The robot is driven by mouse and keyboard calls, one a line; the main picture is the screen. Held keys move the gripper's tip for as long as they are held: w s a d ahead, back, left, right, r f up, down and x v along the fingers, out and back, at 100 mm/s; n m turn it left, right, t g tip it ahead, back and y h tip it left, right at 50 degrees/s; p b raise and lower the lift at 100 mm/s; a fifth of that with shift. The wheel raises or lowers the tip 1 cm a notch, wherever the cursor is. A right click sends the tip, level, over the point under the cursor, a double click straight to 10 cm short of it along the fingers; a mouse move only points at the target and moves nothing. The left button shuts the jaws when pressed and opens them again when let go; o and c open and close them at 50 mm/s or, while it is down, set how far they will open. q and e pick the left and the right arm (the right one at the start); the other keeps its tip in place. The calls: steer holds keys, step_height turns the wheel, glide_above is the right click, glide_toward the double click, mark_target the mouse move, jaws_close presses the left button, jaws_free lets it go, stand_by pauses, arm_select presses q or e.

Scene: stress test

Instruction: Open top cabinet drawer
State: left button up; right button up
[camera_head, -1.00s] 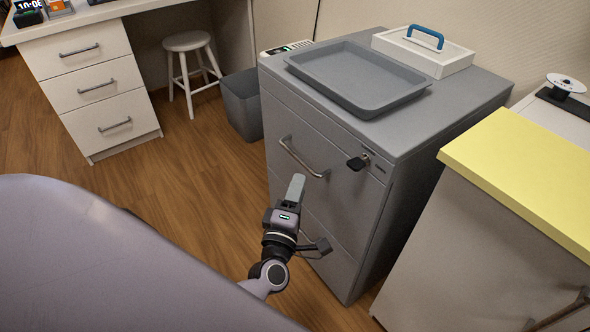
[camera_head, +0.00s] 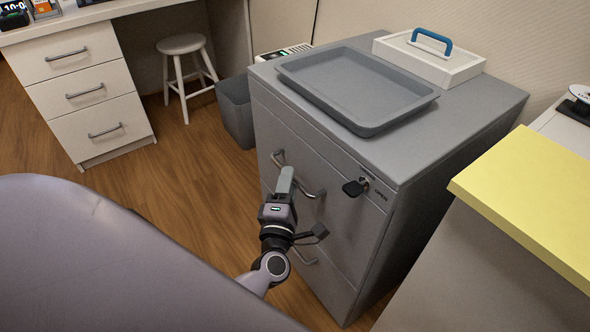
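The grey metal cabinet (camera_head: 400,195) stands in the middle right. Its top drawer (camera_head: 335,205) looks closed, with a curved metal handle (camera_head: 315,193) on its front. A key with a black head (camera_head: 354,188) sticks out of the lock at the drawer's upper right. My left gripper (camera_head: 285,180) points up at the handle, and its pale finger covers the handle's middle in the picture. I cannot tell whether it touches the handle. Only one finger shows clearly, so its opening is unclear. My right gripper is not in view.
A grey tray (camera_head: 358,85) and a white box with a blue handle (camera_head: 430,60) rest on the cabinet. A lower handle (camera_head: 304,260) is partly behind my wrist. A yellow-topped counter (camera_head: 530,190) stands close on the right. A bin (camera_head: 236,110) and stool (camera_head: 184,70) stand behind left.

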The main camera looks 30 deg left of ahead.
arm_select(q)
steer(key=shift+w+a+r, duration=0.1)
steer(key=shift+w+a, duration=0.1)
steer(key=shift+w, duration=0.25)
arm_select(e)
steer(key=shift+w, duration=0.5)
arm_select(q)
jaws_close()
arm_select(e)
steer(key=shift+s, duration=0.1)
